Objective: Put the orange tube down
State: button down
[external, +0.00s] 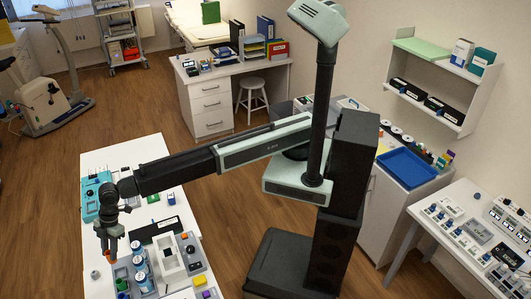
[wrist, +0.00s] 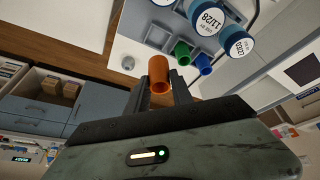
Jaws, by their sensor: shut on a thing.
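The orange tube (wrist: 158,70) is between the two fingers of my gripper (wrist: 160,84) in the wrist view, and the fingers are shut on it. In the external view, my gripper (external: 110,250) points down over the left edge of the white table (external: 122,152). The tube shows there only as a small orange-brown spot between the fingers. A green tube (wrist: 182,50) and a blue tube (wrist: 203,63) stand in a grey tray just beyond the gripper. How far the orange tube is above the surface is hard to tell.
White jars with blue lids (external: 140,262) stand in the tray beside my gripper. A teal box (external: 95,190) and a black panel (external: 155,229) lie farther back on the table. A small grey nut-like piece (external: 95,274) lies near the left edge. Table space at the back is clear.

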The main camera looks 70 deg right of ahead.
jog(key=shift+a+n, duration=0.2)
jog(key=shift+n, duration=0.1)
jog(key=w+d+f+m+b, duration=0.1)
jog(key=w+d+f+b, duration=0.3)
jog(key=w+d, duration=0.5)
jog(key=w+d+f+b, duration=0.45)
jog(key=w+d, duration=0.25)
jog(key=w, duration=0.4)
jog(key=f+b, duration=0.6)
jog(key=f, duration=0.1)
jog(key=f+b, duration=0.3)
jog(key=b, duration=0.1)
jog(key=shift+s+d+f, duration=0.1)
jog(key=shift+s+f, duration=0.05)
jog(key=shift+s, duration=0.1)
jog(key=shift+r, duration=0.2)
jog(key=shift+f, duration=0.1)
jog(key=c, duration=1.1)
grip_release()
